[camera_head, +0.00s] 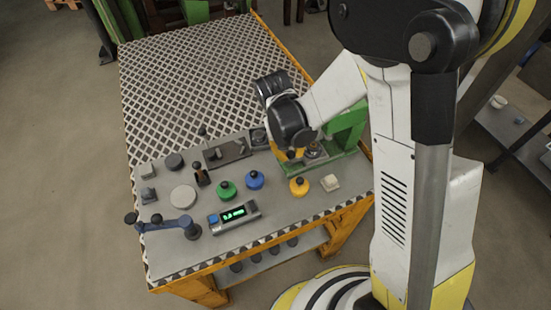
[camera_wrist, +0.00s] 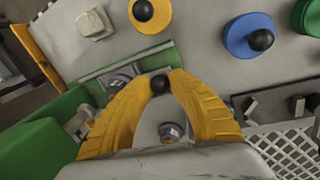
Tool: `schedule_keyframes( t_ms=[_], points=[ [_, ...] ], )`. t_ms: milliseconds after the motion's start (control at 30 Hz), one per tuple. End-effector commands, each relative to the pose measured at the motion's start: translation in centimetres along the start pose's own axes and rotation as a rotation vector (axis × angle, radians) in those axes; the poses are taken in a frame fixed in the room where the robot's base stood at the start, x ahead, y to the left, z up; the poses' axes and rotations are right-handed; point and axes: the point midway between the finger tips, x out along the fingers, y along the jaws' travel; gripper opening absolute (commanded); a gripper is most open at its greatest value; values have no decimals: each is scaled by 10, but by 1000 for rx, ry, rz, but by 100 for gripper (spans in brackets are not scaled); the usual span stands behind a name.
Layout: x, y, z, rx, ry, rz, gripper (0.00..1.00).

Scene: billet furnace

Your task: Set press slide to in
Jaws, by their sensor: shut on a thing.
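The green press (camera_head: 345,128) stands at the right side of the panel, partly hidden by my arm. Its green body also shows at the left in the wrist view (camera_wrist: 40,150). My gripper (camera_wrist: 160,78) has yellow fingers closed around a small black ball knob (camera_wrist: 159,86), with one fingertip on each side. In the head view my gripper (camera_head: 287,154) is low over the panel at the press's left side. The knob appears to belong to the press slide; its stem and the slide itself are mostly hidden by the fingers. I cannot tell the slide's exact position.
Green (camera_head: 227,190), blue (camera_head: 254,179) and yellow (camera_head: 299,186) knobs stand in front of the press, with a pale block (camera_head: 330,182). A lit display (camera_head: 234,216) and a blue lever (camera_head: 180,225) are near the front edge. The meshed tabletop (camera_head: 190,80) behind is clear.

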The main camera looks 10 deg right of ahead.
Motion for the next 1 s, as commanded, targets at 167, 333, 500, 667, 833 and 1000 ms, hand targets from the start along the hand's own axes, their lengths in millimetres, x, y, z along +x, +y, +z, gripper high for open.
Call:
schedule_keyframes(
  t_ms=[167,333,500,667,833,1000],
  points=[
    [2,13,-3,-1,1,0,0],
    [2,12,-3,-2,1,-1,0],
    [2,12,-3,-2,1,-1,46],
    [2,12,-2,-2,1,-1,46],
    [0,12,-2,-2,1,-1,46],
    [-24,12,-2,-2,1,-1,46]
  ],
)
